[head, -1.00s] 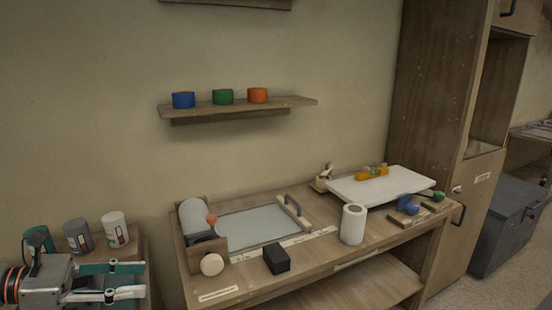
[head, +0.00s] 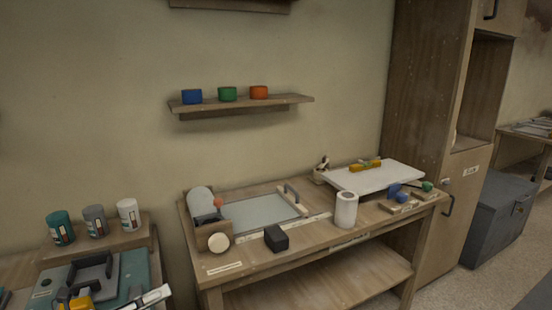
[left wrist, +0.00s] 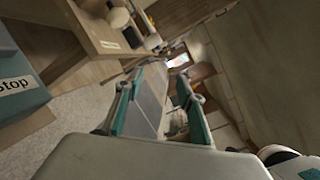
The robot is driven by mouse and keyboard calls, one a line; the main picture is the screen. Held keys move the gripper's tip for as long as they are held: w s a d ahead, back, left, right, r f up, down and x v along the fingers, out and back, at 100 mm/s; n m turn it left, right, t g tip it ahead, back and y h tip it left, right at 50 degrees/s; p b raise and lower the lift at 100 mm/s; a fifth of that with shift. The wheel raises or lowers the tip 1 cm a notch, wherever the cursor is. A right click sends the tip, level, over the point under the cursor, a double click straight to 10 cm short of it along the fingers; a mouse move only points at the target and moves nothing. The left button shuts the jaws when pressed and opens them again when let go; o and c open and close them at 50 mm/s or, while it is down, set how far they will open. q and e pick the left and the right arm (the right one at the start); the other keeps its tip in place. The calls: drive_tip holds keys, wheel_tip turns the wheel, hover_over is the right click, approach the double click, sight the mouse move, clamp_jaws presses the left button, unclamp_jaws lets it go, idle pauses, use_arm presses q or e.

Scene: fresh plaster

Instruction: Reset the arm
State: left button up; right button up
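My left gripper (left wrist: 160,84) shows in the left wrist view with its two teal fingers apart and nothing between them. It is held in the air, with the room tilted behind it. In the head view I cannot make out its fingers clearly; a pale bar (head: 150,298) at the bottom edge may be part of it or a label. My right gripper is in neither view.
A teal unit (head: 132,272) with a grey handle sits low left, below the teal, grey and white cups (head: 97,222). The workbench (head: 240,279) holds a white cylinder (head: 346,210) and a black block (head: 276,238). A teal box marked Stop (left wrist: 20,95) is left in the wrist view.

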use_arm(q)
drive_tip(key=s+f+n+t+y, duration=0.35)
drive_tip(key=f+n+y, duration=0.35)
drive_tip(key=f+n, duration=1.05)
drive_tip(key=s+d+f+n+g+y, duration=0.2)
drive_tip(key=s+f+n, duration=0.4)
drive_tip(key=f+n, duration=0.1)
drive_tip(key=s+d+f+n+g+y, duration=0.2)
drive_tip(key=s+d+f+n+g, duration=0.1)
drive_tip(key=s+f+n, duration=0.4)
drive_tip(key=shift+s+d+f, duration=0.25)
drive_tip(key=shift+s, duration=0.05)
